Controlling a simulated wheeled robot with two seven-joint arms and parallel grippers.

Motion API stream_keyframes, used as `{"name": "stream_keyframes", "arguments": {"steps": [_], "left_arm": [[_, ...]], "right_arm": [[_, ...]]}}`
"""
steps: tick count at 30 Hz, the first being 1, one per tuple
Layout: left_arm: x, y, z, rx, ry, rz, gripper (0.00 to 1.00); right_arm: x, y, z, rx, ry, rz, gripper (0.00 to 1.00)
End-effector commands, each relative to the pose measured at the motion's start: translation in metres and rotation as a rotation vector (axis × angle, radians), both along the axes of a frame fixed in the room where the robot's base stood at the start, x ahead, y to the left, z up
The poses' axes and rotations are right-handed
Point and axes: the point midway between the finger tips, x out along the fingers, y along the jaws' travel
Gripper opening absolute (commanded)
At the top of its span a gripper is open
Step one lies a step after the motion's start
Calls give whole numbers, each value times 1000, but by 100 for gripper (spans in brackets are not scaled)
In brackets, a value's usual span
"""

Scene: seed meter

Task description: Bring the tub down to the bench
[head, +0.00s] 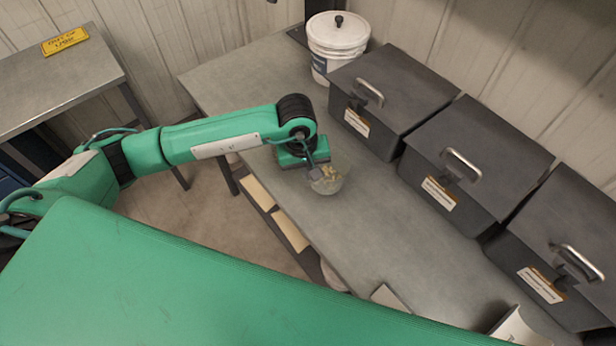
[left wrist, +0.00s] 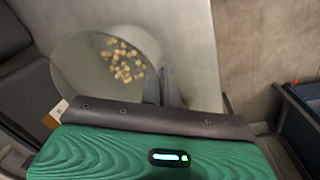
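The tub (head: 331,185) is a clear, round container with yellowish pieces in its bottom. It is at the near edge of the grey bench (head: 375,225) in the head view; how high it is above the top is hard to tell. My left gripper (head: 314,173) has its fingers at the tub's left wall. In the left wrist view the tub (left wrist: 85,72) is seen from above, and the two dark fingers (left wrist: 159,88) pinch its wall at the right side. My right gripper is in neither view.
Three dark lidded bins (head: 393,90) with metal handles line the back of the bench. A white lidded bucket (head: 338,38) stands at the far end. A side table (head: 50,85) with a yellow sign (head: 65,41) is at left. The bench middle is clear.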

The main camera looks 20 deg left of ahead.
Motion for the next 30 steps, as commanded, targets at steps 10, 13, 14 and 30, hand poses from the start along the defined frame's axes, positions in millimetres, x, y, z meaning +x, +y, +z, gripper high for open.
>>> {"name": "stream_keyframes", "arguments": {"steps": [10,13,14,30], "left_arm": [[-1,0,-40,1,2,0,0],[-1,0,-40,1,0,-1,0],[-1,0,-40,1,0,-1,0],[-1,0,-42,0,1,0,24]], "right_arm": [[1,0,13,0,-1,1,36],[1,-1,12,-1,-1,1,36],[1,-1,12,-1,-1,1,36],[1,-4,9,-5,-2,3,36]]}}
